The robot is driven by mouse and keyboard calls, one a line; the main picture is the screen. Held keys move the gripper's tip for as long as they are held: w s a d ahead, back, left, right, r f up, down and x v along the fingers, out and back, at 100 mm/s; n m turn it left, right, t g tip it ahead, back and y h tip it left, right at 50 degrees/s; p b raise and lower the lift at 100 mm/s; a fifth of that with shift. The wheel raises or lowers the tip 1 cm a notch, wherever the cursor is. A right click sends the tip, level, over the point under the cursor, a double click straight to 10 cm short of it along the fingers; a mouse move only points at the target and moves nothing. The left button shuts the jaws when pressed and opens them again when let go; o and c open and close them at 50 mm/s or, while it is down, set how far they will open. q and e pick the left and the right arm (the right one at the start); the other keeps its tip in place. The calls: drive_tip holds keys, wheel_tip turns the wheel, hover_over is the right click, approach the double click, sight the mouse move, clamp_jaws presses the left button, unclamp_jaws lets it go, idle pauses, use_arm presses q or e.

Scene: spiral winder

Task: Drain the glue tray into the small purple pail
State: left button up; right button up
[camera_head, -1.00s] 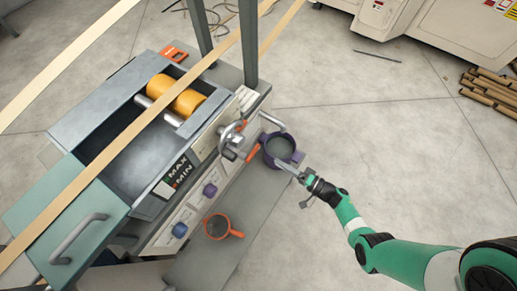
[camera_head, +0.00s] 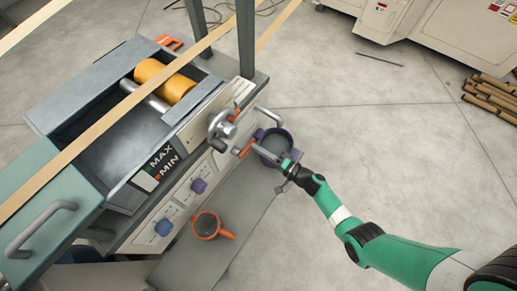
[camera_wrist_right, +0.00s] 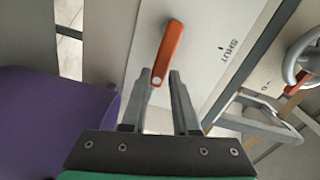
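The glue tray (camera_head: 118,160) is a grey basin in the machine at the left, with yellow rollers at its back. The small purple pail (camera_head: 287,137) stands below the drain pipe (camera_head: 268,115) at the machine's right side; it fills the left of the right wrist view (camera_wrist_right: 45,125). An orange valve lever (camera_wrist_right: 170,45) sits on a pale panel near the word SHUT. My right gripper (camera_wrist_right: 160,75) is open, its fingertips on either side of the lever's lower end; contact is unclear. In the head view, the right gripper (camera_head: 258,152) reaches over the pail. My left gripper is not in view.
An orange-rimmed pot (camera_head: 206,225) stands on the grey ledge (camera_head: 215,260) nearer me. A handwheel (camera_head: 222,125) is just left of the lever.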

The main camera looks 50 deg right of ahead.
drive_tip(key=shift+w+r, duration=0.15)
drive_tip(key=shift+w, duration=0.15)
clamp_jaws()
idle(1.0)
